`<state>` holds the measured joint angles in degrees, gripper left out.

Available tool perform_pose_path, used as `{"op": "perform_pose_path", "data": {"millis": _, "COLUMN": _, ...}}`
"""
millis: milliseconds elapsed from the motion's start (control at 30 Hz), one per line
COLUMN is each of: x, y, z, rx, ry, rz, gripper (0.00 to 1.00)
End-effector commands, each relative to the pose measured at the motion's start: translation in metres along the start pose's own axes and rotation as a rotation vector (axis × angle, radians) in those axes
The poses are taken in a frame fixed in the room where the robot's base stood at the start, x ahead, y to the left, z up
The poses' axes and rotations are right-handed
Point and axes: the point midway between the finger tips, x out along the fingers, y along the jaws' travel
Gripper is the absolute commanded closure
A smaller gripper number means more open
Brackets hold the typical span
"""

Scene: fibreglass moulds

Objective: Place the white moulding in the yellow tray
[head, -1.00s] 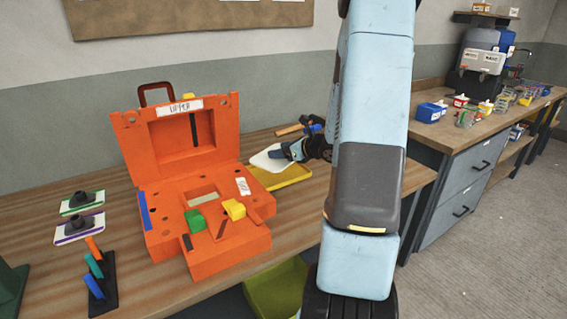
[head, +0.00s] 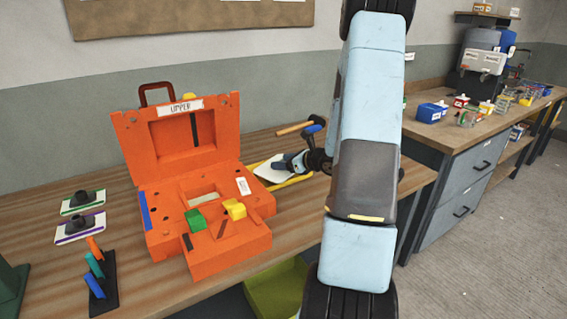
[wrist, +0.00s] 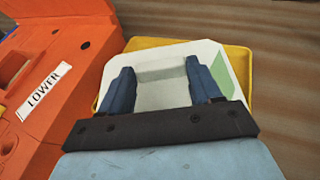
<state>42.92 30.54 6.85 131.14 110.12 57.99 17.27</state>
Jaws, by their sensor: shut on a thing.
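The white moulding (wrist: 160,92) is a pale plate with a raised block, and it fills the middle of the wrist view. My gripper (wrist: 160,80) is shut on that raised block, with one blue finger on each side. The moulding also shows in the head view (head: 270,169), beside the orange mould. The yellow tray (wrist: 240,62) lies directly under the moulding, and its rim shows beyond the moulding's far and right edges. Its edge also shows in the head view (head: 292,182). I cannot tell whether the moulding touches the tray floor.
The open orange mould (head: 215,255), with a green block and a yellow block on it, stands close left of the tray. A wooden-handled tool (head: 294,128) lies behind my gripper. Two plates with dark knobs (head: 80,225) and a tool rack (head: 103,280) are at the left.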

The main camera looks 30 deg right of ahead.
Motion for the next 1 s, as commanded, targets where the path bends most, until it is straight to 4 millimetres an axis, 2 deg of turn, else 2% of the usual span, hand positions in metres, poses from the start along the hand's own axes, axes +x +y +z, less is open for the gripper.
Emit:
{"op": "perform_pose_path", "data": {"millis": 100, "x": 0.001, "y": 0.0, "z": -0.002, "rx": 0.001, "ry": 0.0, "rz": 0.0, "gripper": 0.74}}
{"op": "perform_pose_path", "data": {"millis": 133, "x": 0.001, "y": 0.0, "z": -0.002, "rx": 0.001, "ry": 0.0, "rz": 0.0, "gripper": 0.35}}
{"op": "perform_pose_path", "data": {"millis": 367, "x": 0.0, "y": 0.0, "z": -0.002, "rx": 0.001, "ry": 0.0, "rz": -0.001, "gripper": 0.13}}
{"op": "perform_pose_path", "data": {"millis": 733, "x": -0.004, "y": -0.001, "z": 0.0, "rx": 0.0, "ry": 0.0, "rz": -0.002, "gripper": 0.11}}
{"op": "perform_pose_path", "data": {"millis": 867, "x": -0.021, "y": -0.002, "z": 0.0, "rx": 0.0, "ry": 0.001, "rz": -0.005, "gripper": 0.11}}
{"op": "perform_pose_path", "data": {"millis": 1000, "x": -0.048, "y": -0.002, "z": 0.001, "rx": -0.001, "ry": 0.0, "rz": -0.006, "gripper": 0.11}}
